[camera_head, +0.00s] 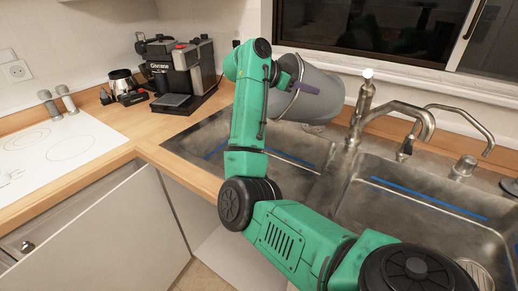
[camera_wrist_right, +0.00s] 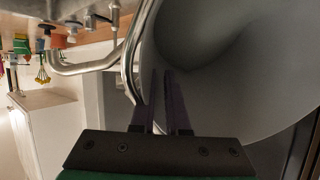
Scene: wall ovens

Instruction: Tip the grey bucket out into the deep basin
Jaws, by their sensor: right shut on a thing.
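The grey bucket (camera_head: 325,92) is held up behind the left basin, close to the window sill, and leans well over from upright. In the right wrist view the bucket (camera_wrist_right: 245,75) fills the right side as a large smooth curved surface. My right gripper (camera_head: 304,87) is shut on the bucket at its edge; its dark purple fingers also show in the wrist view (camera_wrist_right: 168,95). The steel sink has a left basin (camera_head: 205,142) and a right basin (camera_head: 425,208); I cannot tell which is deeper. What the bucket holds is hidden. My left gripper is out of view.
A tall tap (camera_head: 362,102) and a curved spout (camera_head: 418,112) stand just right of the bucket. A black coffee machine (camera_head: 185,72) is on the wooden counter at the left, beside a white hob (camera_head: 60,150). The window (camera_head: 370,30) is close behind.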

